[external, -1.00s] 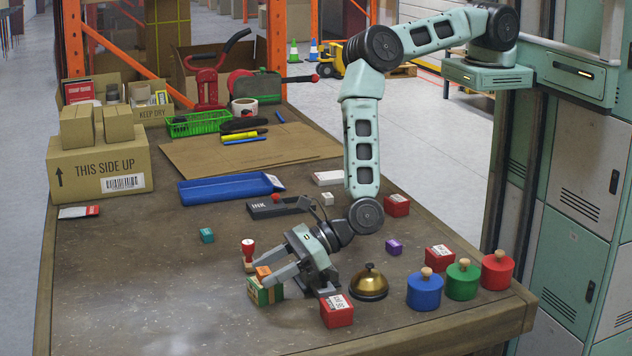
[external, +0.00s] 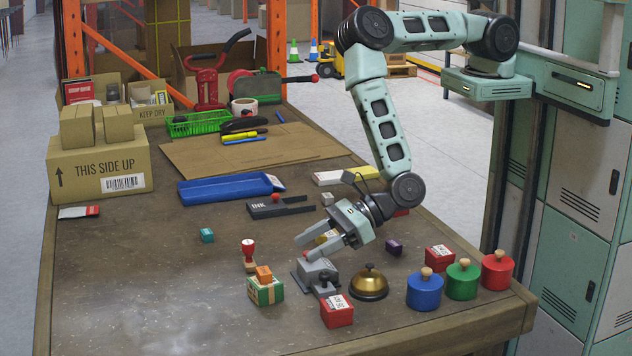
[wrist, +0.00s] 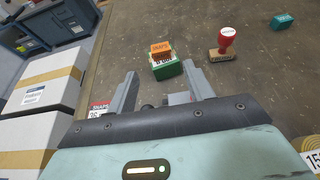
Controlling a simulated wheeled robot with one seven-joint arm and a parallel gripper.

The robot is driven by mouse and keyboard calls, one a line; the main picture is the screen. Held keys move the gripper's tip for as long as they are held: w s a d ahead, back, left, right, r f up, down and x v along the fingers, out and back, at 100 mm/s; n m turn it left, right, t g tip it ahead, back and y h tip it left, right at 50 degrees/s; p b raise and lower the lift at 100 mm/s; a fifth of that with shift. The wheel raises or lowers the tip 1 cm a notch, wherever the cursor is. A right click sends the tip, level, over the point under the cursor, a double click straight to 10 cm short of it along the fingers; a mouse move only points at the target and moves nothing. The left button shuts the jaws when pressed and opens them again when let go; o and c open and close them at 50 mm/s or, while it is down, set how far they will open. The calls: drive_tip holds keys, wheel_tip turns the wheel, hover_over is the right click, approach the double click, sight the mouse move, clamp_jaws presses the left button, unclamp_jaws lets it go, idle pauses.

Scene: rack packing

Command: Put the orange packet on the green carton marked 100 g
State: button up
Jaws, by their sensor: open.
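The orange packet (external: 264,273) rests on top of the green carton (external: 265,292) near the front of the table. The wrist view also shows the orange packet (wrist: 161,49) on the green carton (wrist: 166,68). The carton's weight mark cannot be read here. My gripper (external: 304,245) is open and empty, raised above the table to the right of and behind the carton. In the wrist view its two fingers (wrist: 164,85) are spread, with the carton beyond them and apart from them.
A red-handled stamp (external: 248,255) stands just behind the carton. A grey device (external: 312,270), a brass bell (external: 369,283) and a red box (external: 337,311) stand to the right. A teal block (external: 207,235) lies further back. The table left of the carton is clear.

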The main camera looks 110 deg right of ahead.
drive_tip(key=shift+v, duration=1.2)
drive_tip(key=s+a+r+n+g+y, duration=0.3)
drive_tip(key=s+a+r+n, duration=0.2)
drive_tip(key=r+n, duration=0.45)
drive_tip(key=s+a+r+n+g+y, duration=0.3)
drive_tip(key=s+a+r+n+g, duration=0.25)
drive_tip(key=n, duration=0.75)
drive_tip(key=s+d+r+n+g+h, duration=0.1)
drive_tip(key=s+d+r+n, duration=0.3)
drive_tip(key=s+n, duration=0.3)
drive_tip(key=s+d+r+n+g+h, duration=0.2)
drive_tip(key=s+d+r+n, duration=0.2)
drive_tip(key=s+d+n, duration=0.3)
drive_tip(key=s+d+r+n+g+h, duration=0.2)
drive_tip(key=s+d+r+n, duration=0.2)
drive_tip(key=s+n, duration=0.3)
drive_tip(key=s+d, duration=0.1)
drive_tip(key=s, duration=0.4)
drive_tip(key=shift+d+r, duration=0.2)
drive_tip(key=shift+d, duration=0.15)
drive_tip(key=shift+b, duration=0.3)
